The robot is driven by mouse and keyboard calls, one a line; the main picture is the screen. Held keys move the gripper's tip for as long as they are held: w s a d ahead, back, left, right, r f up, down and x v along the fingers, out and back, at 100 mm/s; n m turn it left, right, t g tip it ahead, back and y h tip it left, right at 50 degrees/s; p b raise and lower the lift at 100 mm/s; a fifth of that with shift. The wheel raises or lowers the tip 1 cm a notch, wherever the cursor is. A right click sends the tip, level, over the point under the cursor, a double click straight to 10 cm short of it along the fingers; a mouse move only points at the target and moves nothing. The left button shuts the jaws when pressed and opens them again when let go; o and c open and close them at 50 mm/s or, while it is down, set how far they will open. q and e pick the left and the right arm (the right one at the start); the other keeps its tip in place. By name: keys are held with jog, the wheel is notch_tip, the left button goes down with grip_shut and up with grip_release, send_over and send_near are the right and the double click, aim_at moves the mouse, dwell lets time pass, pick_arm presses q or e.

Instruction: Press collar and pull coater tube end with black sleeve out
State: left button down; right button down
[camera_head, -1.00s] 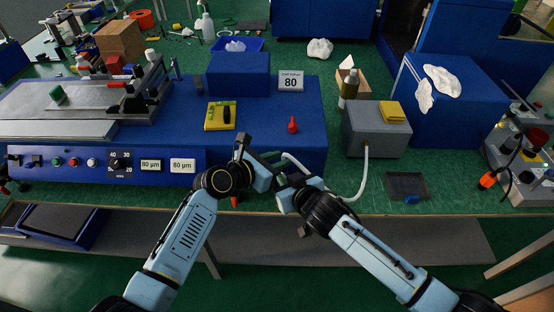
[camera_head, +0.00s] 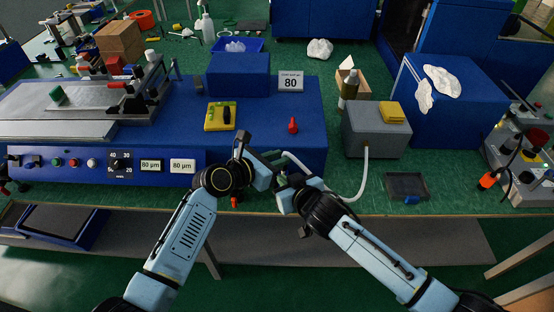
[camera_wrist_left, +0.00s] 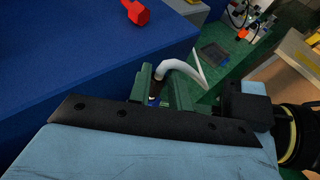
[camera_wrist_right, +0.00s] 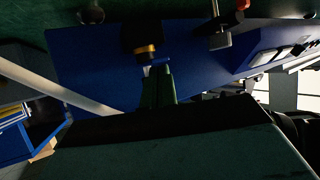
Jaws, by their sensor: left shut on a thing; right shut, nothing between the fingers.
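The coater is the large blue box (camera_head: 270,130). Its white tube (camera_head: 357,192) runs from the grey box and loops to my grippers; the loop shows in the left wrist view (camera_wrist_left: 178,66). My left gripper (camera_wrist_left: 160,90) is shut on the tube end with the black sleeve (camera_wrist_left: 155,89), beside the coater's side. My right gripper (camera_wrist_right: 160,72) is shut and empty, its tips close to a black fitting with a gold band (camera_wrist_right: 143,40) and a small blue collar (camera_wrist_right: 160,61). I cannot tell whether the tips touch the collar. In the head view the grippers hide the connection.
A grey box (camera_head: 372,135) with a yellow pad stands right of the coater. A dark tray (camera_head: 406,185) lies near the bench edge. A red knob (camera_head: 293,125) and a yellow pad (camera_head: 215,118) are on the coater. Green bench between grey box and tray is clear.

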pick_arm(q)
jog(key=shift+r, duration=1.6)
pick_arm(e)
jog(key=shift+r, duration=1.5)
jog(key=v, duration=0.6)
pick_arm(q)
jog(key=shift+r, duration=0.1)
pick_arm(e)
jog(key=shift+r, duration=0.1)
